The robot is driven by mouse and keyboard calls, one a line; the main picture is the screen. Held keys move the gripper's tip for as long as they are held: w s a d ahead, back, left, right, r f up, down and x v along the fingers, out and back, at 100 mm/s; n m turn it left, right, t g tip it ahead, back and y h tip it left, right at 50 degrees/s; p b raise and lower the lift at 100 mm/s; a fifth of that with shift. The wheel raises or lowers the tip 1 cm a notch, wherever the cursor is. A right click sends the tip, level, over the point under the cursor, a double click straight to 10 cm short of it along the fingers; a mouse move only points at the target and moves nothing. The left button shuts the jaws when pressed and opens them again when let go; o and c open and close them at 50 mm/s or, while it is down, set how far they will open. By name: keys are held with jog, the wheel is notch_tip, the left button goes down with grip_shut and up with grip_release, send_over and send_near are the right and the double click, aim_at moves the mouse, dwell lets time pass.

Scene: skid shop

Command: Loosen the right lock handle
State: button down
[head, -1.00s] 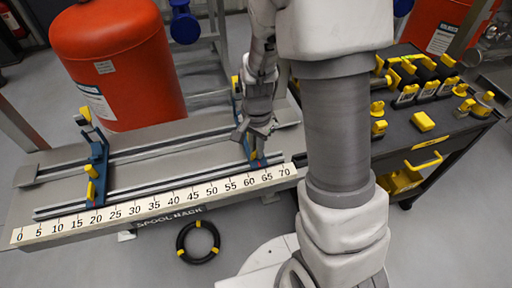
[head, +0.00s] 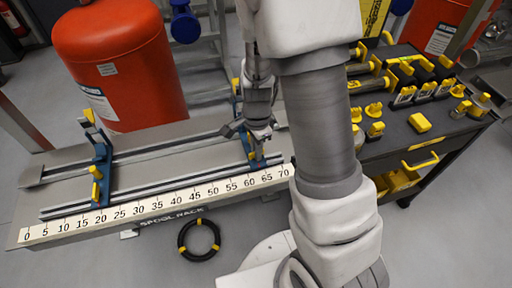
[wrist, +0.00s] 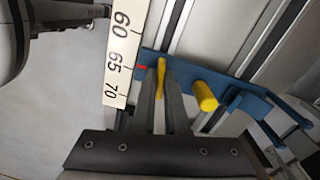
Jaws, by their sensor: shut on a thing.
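The right blue bracket (wrist: 240,85) sits across the rails of the spool rack, with a red mark near 65 on its scale. Its yellow lock handle (wrist: 161,72) is a thin lever between my fingertips in the wrist view. My gripper (wrist: 161,80) is shut on this handle, one dark finger on each side. A thicker yellow peg (wrist: 205,96) on the same bracket stands just right of the fingers, apart from them. In the head view my gripper (head: 254,137) hides much of the right bracket (head: 246,146).
The left blue bracket (head: 104,167) stands near 20 on the white scale strip (head: 160,206). A red cylinder (head: 115,70) is behind the rack. A dark cart (head: 390,143) with yellow-black tools is at the right. A black ring (head: 182,239) lies on the floor.

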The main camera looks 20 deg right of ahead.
jog(key=shift+m+p, duration=0.3)
jog(key=shift+m, duration=0.6)
jog(key=shift+m+p, duration=0.3)
jog(key=c, duration=0.9)
grip_release()
jog(key=shift+c, duration=0.2)
notch_tip(320, 180, up, 7)
jog(key=p, duration=0.6)
jog(key=shift+p, duration=0.3)
